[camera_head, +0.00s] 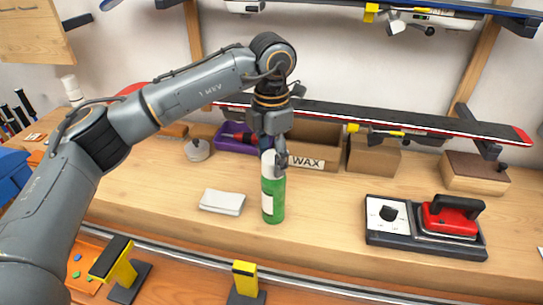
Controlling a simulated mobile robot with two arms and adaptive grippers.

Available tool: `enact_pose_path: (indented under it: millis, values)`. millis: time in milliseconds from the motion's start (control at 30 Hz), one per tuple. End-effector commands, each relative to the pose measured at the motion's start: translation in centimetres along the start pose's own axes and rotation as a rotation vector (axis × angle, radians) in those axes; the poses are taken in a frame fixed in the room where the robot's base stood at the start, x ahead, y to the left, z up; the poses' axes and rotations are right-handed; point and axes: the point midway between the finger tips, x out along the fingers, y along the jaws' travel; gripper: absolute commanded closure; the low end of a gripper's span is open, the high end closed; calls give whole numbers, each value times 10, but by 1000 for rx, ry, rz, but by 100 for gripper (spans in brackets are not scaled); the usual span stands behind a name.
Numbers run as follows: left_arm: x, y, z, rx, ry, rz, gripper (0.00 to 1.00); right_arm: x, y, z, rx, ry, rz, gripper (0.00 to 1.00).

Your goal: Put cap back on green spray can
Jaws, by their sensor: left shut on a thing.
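The green spray can (273,205) stands upright on the wooden bench, with a white label patch on its side. A white cap (267,160) shows at the top of the can, in line with it. My left gripper (273,153) points down from above and is shut on the cap. Its fingers hide part of the cap and the can's top. I cannot tell whether the cap is seated or just held there. My right gripper is out of view.
A folded white cloth (222,202) lies left of the can. A red waxing iron (449,220) on a black base stands right. Behind are a WAX box (307,162), a purple tray (229,143) and a long ski (400,119). Yellow-topped clamps (245,276) line the front edge.

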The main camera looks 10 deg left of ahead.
Motion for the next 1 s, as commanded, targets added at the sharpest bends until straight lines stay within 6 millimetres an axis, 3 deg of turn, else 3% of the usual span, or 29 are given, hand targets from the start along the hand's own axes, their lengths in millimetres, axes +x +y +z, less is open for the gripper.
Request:
enact_pose_path:
  millis: [400,433,533,767,800,900,1000]
  values:
    - [2,0,0,0,0,0,59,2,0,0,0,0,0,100]
    - [2,0,0,0,0,0,45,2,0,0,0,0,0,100]
    - [2,0,0,0,0,0,24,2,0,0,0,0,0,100]
    - [2,0,0,0,0,0,22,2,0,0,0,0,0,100]
    - [2,0,0,0,0,0,20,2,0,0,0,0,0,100]
    - [2,0,0,0,0,0,0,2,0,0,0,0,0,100]
    - [2,0,0,0,0,0,0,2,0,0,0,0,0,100]
